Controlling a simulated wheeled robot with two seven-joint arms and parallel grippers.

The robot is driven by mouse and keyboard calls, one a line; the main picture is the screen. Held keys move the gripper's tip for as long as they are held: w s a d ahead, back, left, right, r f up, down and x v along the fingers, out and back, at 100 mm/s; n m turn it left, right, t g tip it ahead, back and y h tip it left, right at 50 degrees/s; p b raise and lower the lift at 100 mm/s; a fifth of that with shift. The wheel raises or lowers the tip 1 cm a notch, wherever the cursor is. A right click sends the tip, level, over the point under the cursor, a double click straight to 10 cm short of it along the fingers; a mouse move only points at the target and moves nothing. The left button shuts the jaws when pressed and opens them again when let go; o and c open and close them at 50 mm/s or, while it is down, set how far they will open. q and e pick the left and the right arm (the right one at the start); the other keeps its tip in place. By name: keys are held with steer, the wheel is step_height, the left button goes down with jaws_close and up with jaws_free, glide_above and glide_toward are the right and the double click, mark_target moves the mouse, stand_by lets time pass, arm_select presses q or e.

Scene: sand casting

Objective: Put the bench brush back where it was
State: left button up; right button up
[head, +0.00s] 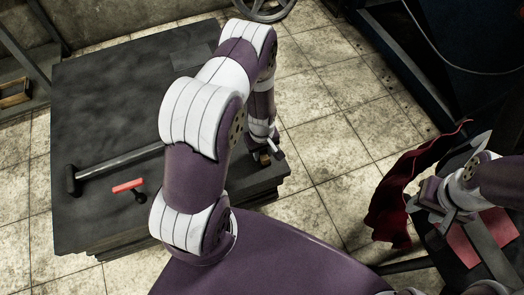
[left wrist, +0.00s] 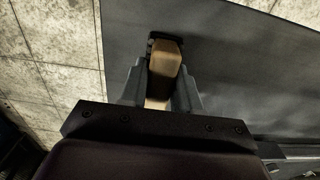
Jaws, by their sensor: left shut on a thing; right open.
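The bench brush (left wrist: 164,62) shows in the left wrist view as a tan wooden piece with a dark end, between the two fingers of my left gripper (left wrist: 160,80). The dark tabletop lies beyond it. In the head view my left gripper (head: 266,152) is at the right edge of the dark table (head: 110,95), and only a small tan bit of the brush (head: 264,158) shows there. I cannot tell whether the brush touches the tabletop. My right gripper (head: 437,200) is open at the right, near a dark red cloth (head: 392,195).
A long-handled hammer (head: 115,163) and a small red-handled tool (head: 128,186) lie on the table's near left part. A flat dark plate (head: 193,60) lies at the back. My left arm hides the table's middle right. A red sheet (head: 463,245) lies at lower right.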

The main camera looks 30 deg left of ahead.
arm_select(q)
steer(key=o, duration=1)
steer(key=shift+f, duration=0.1)
step_height(320, 180, up, 12)
steer(key=p, duration=0.5)
step_height(320, 180, up, 6)
steer(key=f+m, duration=0.1)
steer(key=m, duration=0.1)
glide_above(265, 151)
steer(key=s+d+r+m, duration=0.1)
steer(key=s+r+m, duration=0.1)
steer(key=s+r, duration=0.1)
steer(key=s+d+r+m+t, duration=0.1)
steer(key=s+d+r+m, duration=0.1)
steer(key=r, duration=0.4)
steer(key=s+d+r+m, duration=0.1)
steer(key=s+r+m, duration=0.3)
steer(key=shift+d+r, duration=0.2)
steer(key=shift+r, duration=0.2)
